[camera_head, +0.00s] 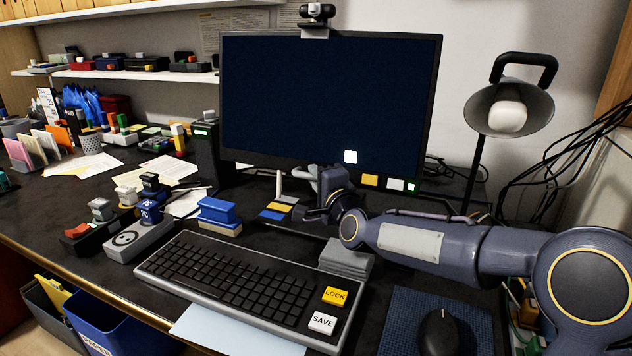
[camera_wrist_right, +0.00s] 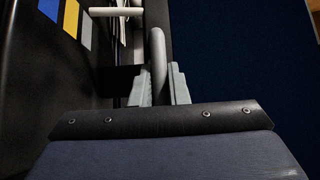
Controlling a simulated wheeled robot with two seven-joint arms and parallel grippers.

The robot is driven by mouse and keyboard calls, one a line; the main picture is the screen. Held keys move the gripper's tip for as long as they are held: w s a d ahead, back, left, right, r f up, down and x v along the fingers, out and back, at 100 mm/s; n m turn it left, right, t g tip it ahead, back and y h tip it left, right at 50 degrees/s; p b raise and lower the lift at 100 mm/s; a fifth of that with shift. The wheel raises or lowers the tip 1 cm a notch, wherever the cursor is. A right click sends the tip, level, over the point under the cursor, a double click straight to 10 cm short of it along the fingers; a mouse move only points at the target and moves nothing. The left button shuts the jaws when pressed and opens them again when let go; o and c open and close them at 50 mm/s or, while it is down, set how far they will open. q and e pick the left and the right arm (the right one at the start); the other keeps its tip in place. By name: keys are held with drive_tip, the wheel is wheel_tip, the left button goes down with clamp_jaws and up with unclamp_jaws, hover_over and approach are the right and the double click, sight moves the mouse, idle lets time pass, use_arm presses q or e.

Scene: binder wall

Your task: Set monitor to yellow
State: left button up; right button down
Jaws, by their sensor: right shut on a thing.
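The monitor (camera_head: 325,90) stands at the back with a dark navy screen. A small white square (camera_head: 350,157) shows low on the screen. Yellow, blue and grey patches lie on the desk below it; the yellow patch (camera_head: 272,214) also shows in the right wrist view (camera_wrist_right: 71,17). A pale upright handle (camera_head: 279,185) stands by the patches. My right gripper (camera_head: 322,190) is below the monitor's lower edge. In the wrist view its fingers (camera_wrist_right: 160,88) are shut on a grey rod (camera_wrist_right: 158,55). What the rod belongs to is partly hidden. My left gripper is not in view.
A keyboard (camera_head: 245,287) with yellow LOCK and white SAVE keys lies in front. A grey block stack (camera_head: 345,260) sits under my right forearm. A lamp (camera_head: 508,110) stands right, a mouse (camera_head: 440,332) front right. Small yellow (camera_head: 370,180) and white (camera_head: 395,184) tiles sit below the screen.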

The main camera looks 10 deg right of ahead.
drive_tip(key=c, duration=1.4)
unclamp_jaws()
drive_tip(key=shift+w+d+f, duration=0.1)
drive_tip(key=s+d, duration=0.1)
drive_tip(key=s, duration=0.6)
drive_tip(key=shift+s+d, duration=0.25)
drive_tip(key=shift+s, duration=0.15)
